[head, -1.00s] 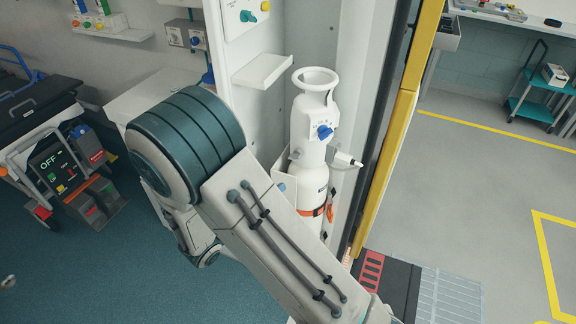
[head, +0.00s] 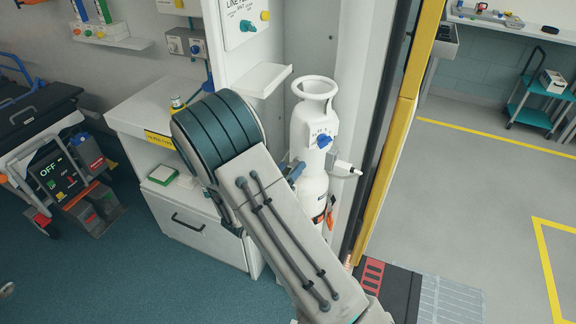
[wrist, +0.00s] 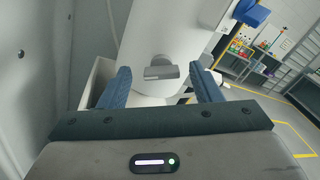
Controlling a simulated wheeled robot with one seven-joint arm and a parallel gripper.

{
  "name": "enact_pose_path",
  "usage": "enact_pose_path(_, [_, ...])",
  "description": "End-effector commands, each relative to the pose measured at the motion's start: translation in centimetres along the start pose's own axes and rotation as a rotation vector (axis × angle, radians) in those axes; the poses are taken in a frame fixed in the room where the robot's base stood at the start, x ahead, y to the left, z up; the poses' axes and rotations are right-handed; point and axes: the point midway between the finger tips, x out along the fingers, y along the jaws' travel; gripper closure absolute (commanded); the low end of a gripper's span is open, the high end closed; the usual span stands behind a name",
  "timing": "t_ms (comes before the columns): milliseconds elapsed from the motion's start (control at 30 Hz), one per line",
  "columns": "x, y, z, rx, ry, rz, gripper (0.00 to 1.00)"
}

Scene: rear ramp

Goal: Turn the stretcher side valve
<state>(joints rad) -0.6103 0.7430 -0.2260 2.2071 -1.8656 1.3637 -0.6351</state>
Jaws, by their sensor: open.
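The white cylinder (head: 314,188) stands upright in a wall recess, with a ring-shaped top and a blue knob (head: 324,141) on its front. A grey lever-like fitting (wrist: 160,72) sticks out of the cylinder in the wrist view; it looks like the valve on its left side. My gripper (wrist: 163,85) is open, its two blue fingers on either side of this fitting. Whether they touch it I cannot tell. In the head view one blue finger shows left of the cylinder, below the knob; my arm hides the rest. The blue knob shows at the wrist view's top (wrist: 252,13).
A white spout-like fitting (head: 343,168) sticks out of the cylinder's right side. A small shelf (head: 262,79) is above left. A yellow-edged door post (head: 398,130) stands to the right. A drawer cabinet (head: 190,222) and the stretcher (head: 35,130) are at left.

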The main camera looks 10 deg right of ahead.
Motion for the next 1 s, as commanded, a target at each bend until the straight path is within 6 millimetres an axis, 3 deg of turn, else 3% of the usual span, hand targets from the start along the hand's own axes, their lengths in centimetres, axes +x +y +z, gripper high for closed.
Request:
enact_pose_path(333, [0.5,-0.02,-0.04,0.0,0.001,0.0,0.42])
enact_pose_path(367, [0.5,-0.03,-0.04,0.0,0.001,0.0,0.47])
enact_pose_path(500, [0.48,-0.02,-0.04,0.0,0.001,0.0,0.86])
enact_pose_path(1000, [0.38,0.22,-0.24,0.095,0.001,0.003,0.86])
